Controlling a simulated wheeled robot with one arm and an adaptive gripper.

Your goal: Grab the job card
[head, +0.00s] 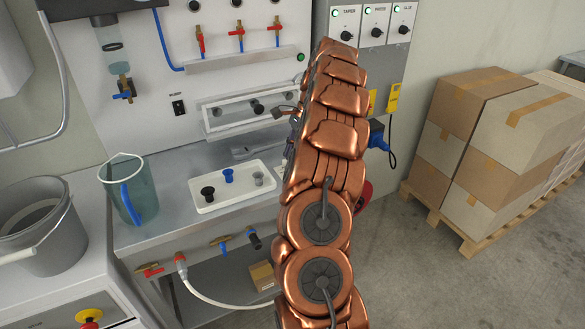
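I cannot make out a job card for certain. Two yellow card-like pieces, one partly behind my arm (372,102) and one to its right (393,97), hang on the side of the grey control cabinet (386,62). Their print is too small to read. My copper arm rises through the middle of the head view and covers part of the bench and panel. My gripper is not clearly seen; the arm appears to hide it. Small dark parts show at the arm's left edge in front of the panel, but I cannot tell what they are.
The steel bench holds a clear jug (130,190) with a blue handle and a white tray (235,196) with small fittings. A grey bucket (45,228) stands at left. Stacked cartons (500,135) sit on a pallet (478,243) at right. Floor between bench and pallet is clear.

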